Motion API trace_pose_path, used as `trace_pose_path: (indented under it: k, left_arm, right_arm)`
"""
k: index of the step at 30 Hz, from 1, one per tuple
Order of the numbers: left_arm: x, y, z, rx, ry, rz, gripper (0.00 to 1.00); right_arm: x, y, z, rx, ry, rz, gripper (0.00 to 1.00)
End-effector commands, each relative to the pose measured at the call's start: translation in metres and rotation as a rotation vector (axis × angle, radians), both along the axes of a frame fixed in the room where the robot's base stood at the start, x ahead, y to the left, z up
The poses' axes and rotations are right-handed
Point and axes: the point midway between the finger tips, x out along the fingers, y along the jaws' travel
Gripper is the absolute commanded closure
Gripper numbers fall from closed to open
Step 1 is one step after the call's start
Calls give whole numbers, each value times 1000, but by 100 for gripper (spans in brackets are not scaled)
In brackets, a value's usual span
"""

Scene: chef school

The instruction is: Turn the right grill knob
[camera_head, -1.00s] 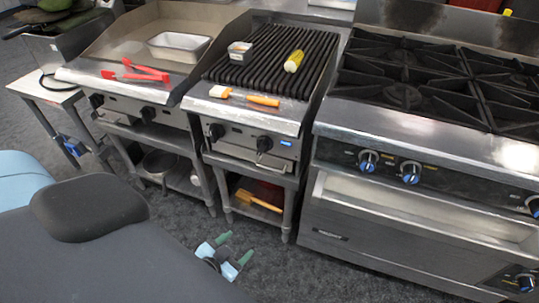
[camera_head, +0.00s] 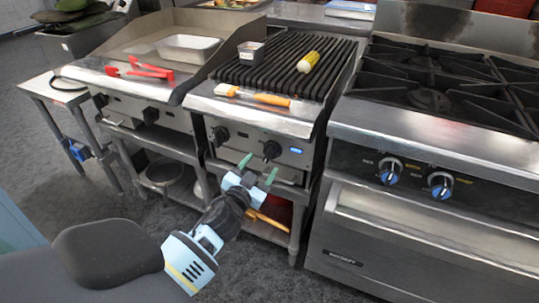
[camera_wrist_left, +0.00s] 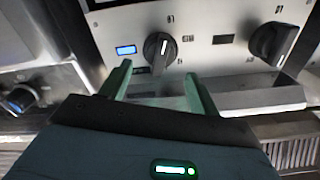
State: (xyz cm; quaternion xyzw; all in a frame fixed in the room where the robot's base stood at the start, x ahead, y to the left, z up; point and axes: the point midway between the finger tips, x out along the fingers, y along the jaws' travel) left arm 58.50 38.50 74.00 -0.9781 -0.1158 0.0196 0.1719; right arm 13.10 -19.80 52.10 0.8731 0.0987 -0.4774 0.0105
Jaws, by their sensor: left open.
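The right grill knob (camera_head: 271,150) is black and round, on the steel front of the ribbed grill, left of a small lit blue display (camera_head: 296,150). In the left wrist view the knob (camera_wrist_left: 160,50) sits just beyond the fingertips, with a white mark on its grip bar. My left gripper (camera_head: 257,170) has its green fingers apart, just below and in front of the knob. In the wrist view the open fingers (camera_wrist_left: 158,85) lie on either side of the knob's line, with no visible contact. My right gripper is not in view.
The left grill knob (camera_head: 219,135) sits beside the right one. A rail (camera_wrist_left: 250,97) runs along the panel near the fingers. A brush (camera_head: 252,96) and corn (camera_head: 308,62) lie on the grill. A stove (camera_head: 430,180) with blue-marked knobs stands at right.

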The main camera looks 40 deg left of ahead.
Motion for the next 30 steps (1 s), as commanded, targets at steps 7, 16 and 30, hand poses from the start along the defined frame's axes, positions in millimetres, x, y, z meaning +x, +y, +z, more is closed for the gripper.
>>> trace_pose_path:
  k: [7, 16, 30]
  left_arm:
    - [36, 9, 0, 3, -1, 1, 38]
    - [62, 15, 0, 2, 1, 0, 38]
    - [64, 16, 0, 1, 1, 0, 58]
  right_arm:
    - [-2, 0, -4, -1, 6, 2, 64]
    - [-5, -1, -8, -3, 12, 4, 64]
    - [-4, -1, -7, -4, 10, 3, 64]
